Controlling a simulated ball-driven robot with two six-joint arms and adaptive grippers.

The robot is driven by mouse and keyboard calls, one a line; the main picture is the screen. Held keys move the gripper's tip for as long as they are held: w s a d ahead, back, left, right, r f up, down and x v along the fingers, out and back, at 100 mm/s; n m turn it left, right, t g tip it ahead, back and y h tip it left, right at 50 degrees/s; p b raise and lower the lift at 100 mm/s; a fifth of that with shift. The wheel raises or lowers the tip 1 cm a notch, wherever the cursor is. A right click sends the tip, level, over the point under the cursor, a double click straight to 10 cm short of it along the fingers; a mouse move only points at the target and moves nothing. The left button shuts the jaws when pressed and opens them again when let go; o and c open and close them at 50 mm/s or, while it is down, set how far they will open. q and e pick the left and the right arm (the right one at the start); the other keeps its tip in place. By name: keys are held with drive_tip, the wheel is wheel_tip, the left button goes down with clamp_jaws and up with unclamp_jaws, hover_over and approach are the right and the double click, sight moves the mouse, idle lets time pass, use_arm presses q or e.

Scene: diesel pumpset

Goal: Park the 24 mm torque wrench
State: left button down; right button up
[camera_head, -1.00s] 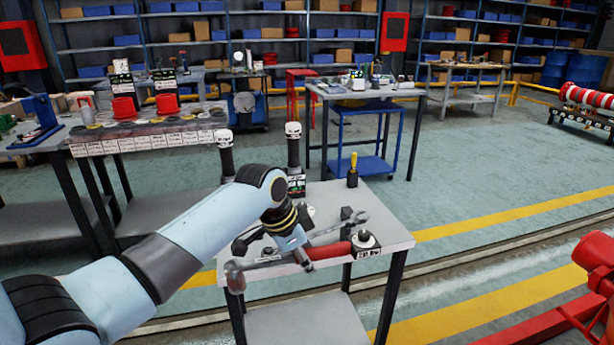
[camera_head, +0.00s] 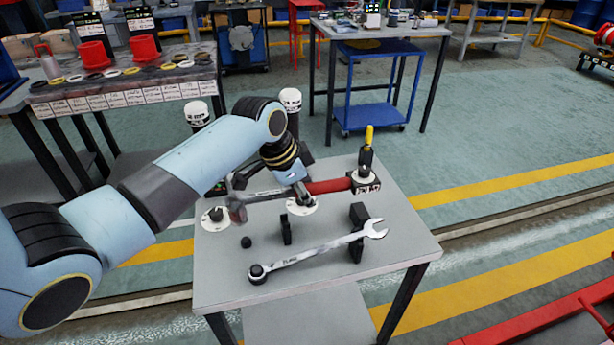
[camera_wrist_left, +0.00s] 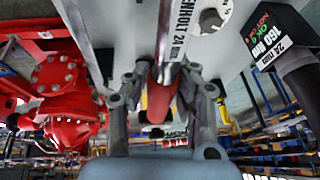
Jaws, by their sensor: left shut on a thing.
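The torque wrench, with a red grip (camera_head: 328,186) and grey shaft, is in my left gripper (camera_head: 302,199) over the small grey table (camera_head: 335,291). In the left wrist view my left gripper (camera_wrist_left: 163,100) is shut around the wrench, whose shaft (camera_wrist_left: 172,40) carries a label ending in "24 mm". I cannot tell whether the wrench touches anything below. My right gripper is not in view.
A combination spanner (camera_head: 315,254) lies across the table front by black blocks (camera_head: 357,232). A white disc (camera_head: 213,221) is at left. A yellow-handled tool (camera_head: 368,136) stands at the back right. Two white-capped black posts (camera_head: 290,101) stand behind. The front right table corner is clear.

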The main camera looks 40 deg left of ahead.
use_arm(q)
drive_tip(key=shift+d+r, duration=0.15)
drive_tip(key=shift+d, duration=0.2)
drive_tip(key=shift+a+p, duration=0.1)
drive_tip(key=shift+p, duration=0.2)
drive_tip(key=shift+w+f, duration=0.1)
drive_tip(key=shift+f, duration=0.1)
drive_tip(key=shift+f+b, duration=1.55)
drive_tip(key=shift+f, duration=1.25)
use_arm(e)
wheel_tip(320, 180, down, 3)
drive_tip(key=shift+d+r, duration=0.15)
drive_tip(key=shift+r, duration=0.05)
use_arm(q)
drive_tip(key=shift+p, duration=0.6)
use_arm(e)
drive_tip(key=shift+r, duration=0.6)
use_arm(q)
drive_tip(key=shift+f+b, duration=0.7)
drive_tip(key=shift+f, duration=0.3)
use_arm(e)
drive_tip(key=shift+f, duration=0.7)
use_arm(q)
drive_tip(key=c, duration=1.1)
unclamp_jaws()
drive_tip(key=shift+o, duration=0.3)
